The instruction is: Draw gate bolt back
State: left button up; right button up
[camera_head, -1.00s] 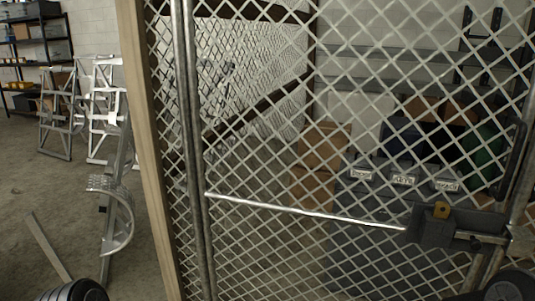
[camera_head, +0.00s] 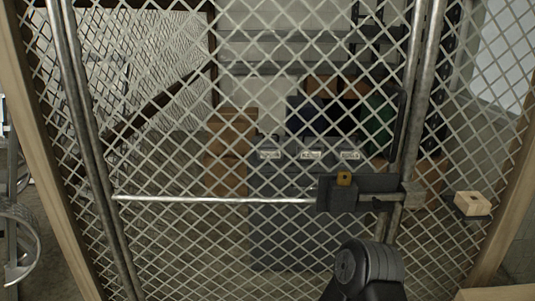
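The mesh gate (camera_head: 160,225) stands upright across the view and looks shut. A small lighter piece shows low on the housing's right part, against the metal posts; how far the bolt reaches is too small to tell. A bright horizontal bar (camera_head: 215,200) runs left from the housing. A dark rounded part of my arm, apparently the right one, rises below the housing and looks apart from it. No fingertips of either gripper show.
A grey bracket (camera_head: 412,195) sits on the posts right of the housing. A pale wooden block with a hole (camera_head: 472,204) is farther right, near a wooden post (camera_head: 507,215). Cardboard boxes (camera_head: 232,130) and grey labelled bins (camera_head: 310,160) stand behind the mesh.

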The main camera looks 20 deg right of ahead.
aim_at(377, 198)
jog(key=z, duration=1.45)
